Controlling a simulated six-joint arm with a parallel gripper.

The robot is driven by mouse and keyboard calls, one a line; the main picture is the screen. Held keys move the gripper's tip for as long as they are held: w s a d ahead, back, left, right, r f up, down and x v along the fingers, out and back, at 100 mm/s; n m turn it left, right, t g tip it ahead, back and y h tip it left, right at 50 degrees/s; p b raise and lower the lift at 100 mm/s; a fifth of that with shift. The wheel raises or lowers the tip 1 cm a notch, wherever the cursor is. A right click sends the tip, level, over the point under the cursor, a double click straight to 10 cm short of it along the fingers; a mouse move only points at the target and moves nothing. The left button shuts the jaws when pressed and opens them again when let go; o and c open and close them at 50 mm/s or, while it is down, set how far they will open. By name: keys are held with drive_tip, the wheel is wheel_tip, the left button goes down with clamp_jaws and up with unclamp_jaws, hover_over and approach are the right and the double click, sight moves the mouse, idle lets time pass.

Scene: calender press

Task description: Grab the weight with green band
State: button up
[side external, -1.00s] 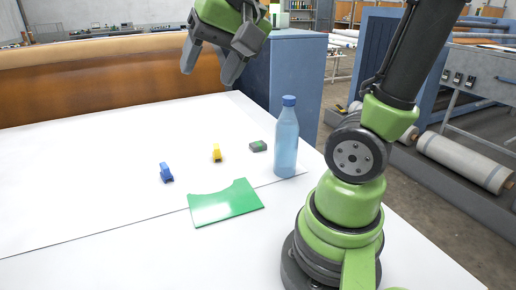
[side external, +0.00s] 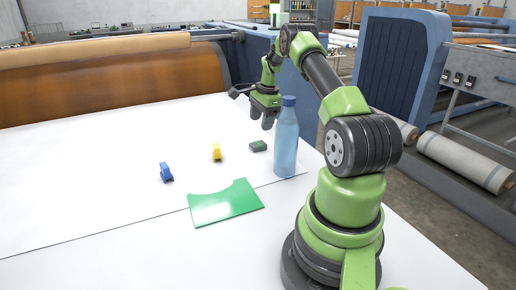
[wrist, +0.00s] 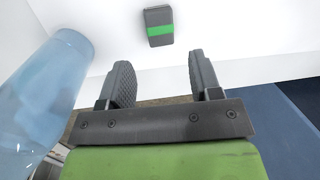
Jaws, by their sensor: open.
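The weight with the green band (side external: 258,146) is a small dark grey block lying on the white table, left of the blue bottle. In the wrist view the weight (wrist: 158,26) shows its green stripe across the middle, beyond the fingertips. My gripper (side external: 262,116) is open and empty above the table, a little above and behind the weight. In the wrist view the two dark fingers of my gripper (wrist: 160,75) are spread apart, with the weight ahead of the gap between them and not touched.
A blue bottle (side external: 286,145) stands upright close to the weight, and it also shows at the left of the wrist view (wrist: 40,100). A yellow piece (side external: 216,153), a blue piece (side external: 166,173) and a green sheet (side external: 225,203) lie on the table. The table's left side is clear.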

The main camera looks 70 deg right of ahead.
hover_over(259, 144)
wheel_tip(259, 144, down, 4)
drive_tip(key=shift+s+a+f, duration=0.1)
drive_tip(key=shift+s, duration=0.05)
drive_tip(key=f, duration=0.5)
drive_tip(key=shift+w+d, duration=0.2)
drive_tip(key=shift+w, duration=0.05)
drive_tip(key=c, duration=1.1)
